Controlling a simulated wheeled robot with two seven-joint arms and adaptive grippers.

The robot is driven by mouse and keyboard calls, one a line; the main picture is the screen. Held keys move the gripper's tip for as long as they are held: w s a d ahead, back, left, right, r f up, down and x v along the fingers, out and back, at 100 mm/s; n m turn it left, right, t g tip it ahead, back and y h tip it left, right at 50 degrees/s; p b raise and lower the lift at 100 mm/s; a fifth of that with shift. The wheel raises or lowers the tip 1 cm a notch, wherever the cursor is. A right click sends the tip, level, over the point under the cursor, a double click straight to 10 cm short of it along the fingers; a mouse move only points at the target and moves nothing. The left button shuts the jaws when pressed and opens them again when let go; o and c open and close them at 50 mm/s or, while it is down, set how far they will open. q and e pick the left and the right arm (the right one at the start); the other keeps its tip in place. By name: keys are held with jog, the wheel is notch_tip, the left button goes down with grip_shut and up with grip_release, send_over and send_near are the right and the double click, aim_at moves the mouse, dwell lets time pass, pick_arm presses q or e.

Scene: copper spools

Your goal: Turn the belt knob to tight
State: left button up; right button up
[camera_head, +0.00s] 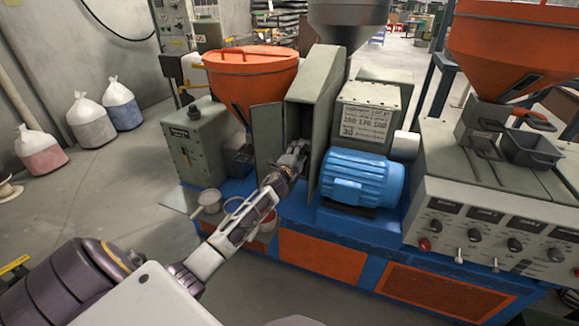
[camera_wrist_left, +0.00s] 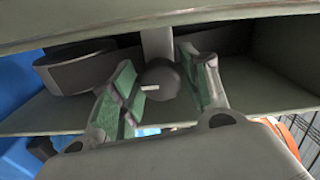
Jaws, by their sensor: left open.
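The belt knob (camera_wrist_left: 162,82) is a dark round knob with a white pointer mark, seen in the left wrist view inside the grey-green belt guard. My left gripper (camera_wrist_left: 158,64) is open, its green-padded fingers on either side of the knob. A gap shows beside the knob, and I cannot tell whether either pad touches it. In the head view my left gripper (camera_head: 294,156) reaches into the open belt guard (camera_head: 313,88), and the knob is hidden there. My right gripper is not in view.
The guard's open door (camera_head: 267,143) stands just left of my left gripper. A blue motor (camera_head: 362,180) sits to the right, with a control panel (camera_head: 490,230) beyond. An orange hopper (camera_head: 250,75) rises behind left. In the wrist view, a dark pulley (camera_wrist_left: 80,72) is beside the knob.

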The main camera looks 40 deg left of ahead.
pick_arm(q)
jog(key=v, duration=1)
jog(key=shift+s, duration=0.4)
dwell(0.7)
